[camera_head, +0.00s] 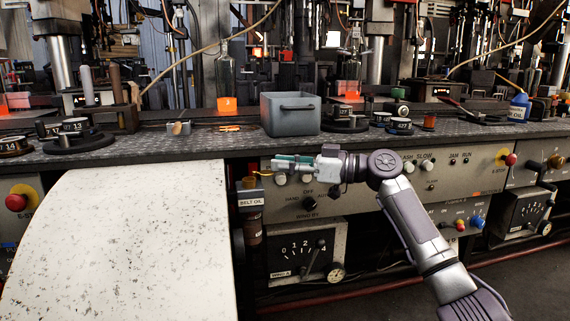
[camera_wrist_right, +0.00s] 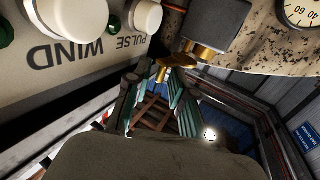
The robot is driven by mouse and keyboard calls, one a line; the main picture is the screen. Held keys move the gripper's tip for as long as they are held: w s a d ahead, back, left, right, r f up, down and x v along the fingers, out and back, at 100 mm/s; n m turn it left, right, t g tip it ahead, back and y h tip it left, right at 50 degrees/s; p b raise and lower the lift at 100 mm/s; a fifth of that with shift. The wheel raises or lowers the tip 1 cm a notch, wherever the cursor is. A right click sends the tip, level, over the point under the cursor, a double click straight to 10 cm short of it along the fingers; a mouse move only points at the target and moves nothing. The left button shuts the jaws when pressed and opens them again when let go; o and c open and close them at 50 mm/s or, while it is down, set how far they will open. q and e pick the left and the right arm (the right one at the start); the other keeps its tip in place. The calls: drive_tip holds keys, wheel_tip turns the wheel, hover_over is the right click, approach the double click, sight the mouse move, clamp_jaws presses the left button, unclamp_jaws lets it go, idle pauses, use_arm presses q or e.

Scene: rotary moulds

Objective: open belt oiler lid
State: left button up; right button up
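The belt oiler (camera_head: 251,197) is a small dark cup with a "BELT OIL" label, fixed to the left end of the machine's front panel. A brass lid tab (camera_head: 263,173) sticks out at its top, towards my right gripper. In the wrist view the oiler (camera_wrist_right: 218,28) is a dark block with the brass tab (camera_wrist_right: 176,63) below it. My right gripper (camera_head: 273,165) points left, just right of the oiler. Its green fingers (camera_wrist_right: 154,88) are apart with nothing held, their tips close to the tab. I cannot tell whether they touch it. My left gripper is out of view.
The control panel (camera_head: 385,205) with knobs lies right behind the right gripper. The bench edge (camera_head: 360,142) runs above it, carrying a grey bin (camera_head: 290,116). A large pale guard (camera_head: 120,235) stands left of the oiler. A gauge (camera_head: 305,250) sits below.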

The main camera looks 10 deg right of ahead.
drive_tip(key=shift+d, duration=0.1)
drive_tip(key=v, duration=1.1)
drive_tip(key=shift+s+d, duration=0.25)
drive_tip(key=shift+d, duration=0.1)
drive_tip(key=shift+s+f, duration=0.1)
